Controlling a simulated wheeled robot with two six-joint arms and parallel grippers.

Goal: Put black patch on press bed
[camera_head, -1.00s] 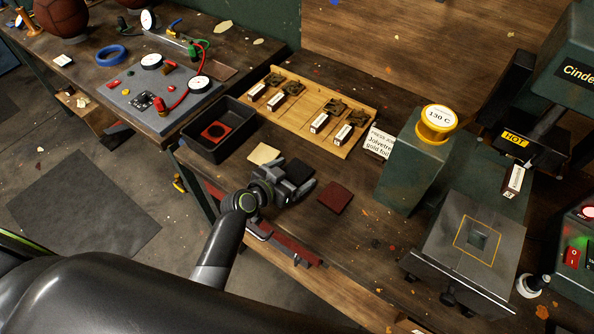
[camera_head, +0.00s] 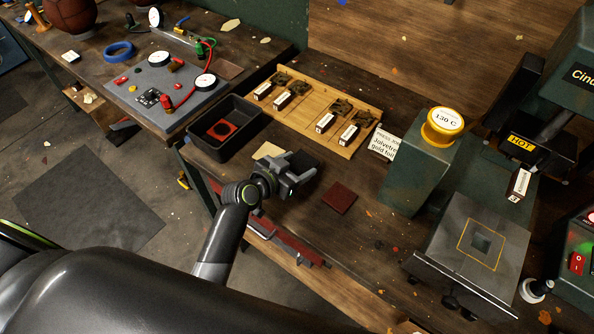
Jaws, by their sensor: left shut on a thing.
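The black patch (camera_head: 303,161) shows as a dark flat square at my left gripper (camera_head: 302,177). The gripper is shut on it over the front bench, beside a tan patch (camera_head: 268,151); its fingers cover part of it. A dark red-brown patch (camera_head: 339,197) lies flat on the bench to the right. The press bed (camera_head: 447,238) is a grey plate at the lower right, with a yellow square outline and a small dark square recess in its middle. My right gripper is not in view.
A black tray (camera_head: 203,146) with a red piece stands left of the gripper. A wooden board (camera_head: 297,119) with several labelled metal stamps lies behind. A label reading HOT (camera_head: 521,143) marks the press.

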